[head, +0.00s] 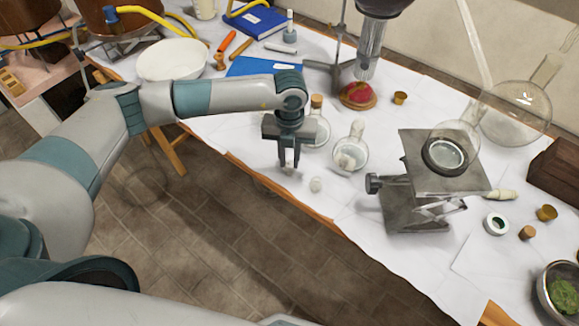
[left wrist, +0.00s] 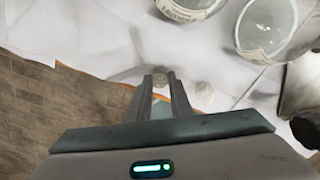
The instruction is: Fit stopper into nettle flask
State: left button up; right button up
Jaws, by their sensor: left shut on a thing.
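My left gripper (head: 289,166) points down at the table's front edge, its fingers shut on a small pale stopper (head: 288,171). In the left wrist view the stopper (left wrist: 160,78) shows grey between the fingertips. A similar small whitish piece (head: 316,184) lies on the cloth just right of the gripper; it also shows in the left wrist view (left wrist: 203,92). Behind stand two round glass flasks: a corked one (head: 318,129) and an open-necked one (head: 350,154) farther right.
A metal lab jack (head: 425,180) stands right of the flasks, bearing a round glass vessel. A red pincushion-like object (head: 357,95) and a small brass cup (head: 400,97) lie behind. A loose cork (head: 527,232) is at the right. The white cloth in front of the jack is clear.

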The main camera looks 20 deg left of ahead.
aim_at(290, 162)
pick_arm(q)
jog(key=shift+r, duration=0.15)
pick_arm(e)
jog(key=shift+w+r, duration=0.1)
pick_arm(q)
jog(key=shift+r+p, duration=0.9)
jog(key=shift+r, duration=0.85)
pick_arm(e)
jog(key=shift+w+a+r, duration=0.1)
jog(key=shift+a+r, duration=0.1)
jog(key=shift+r, duration=0.65)
pick_arm(q)
jog(key=shift+r, duration=0.15)
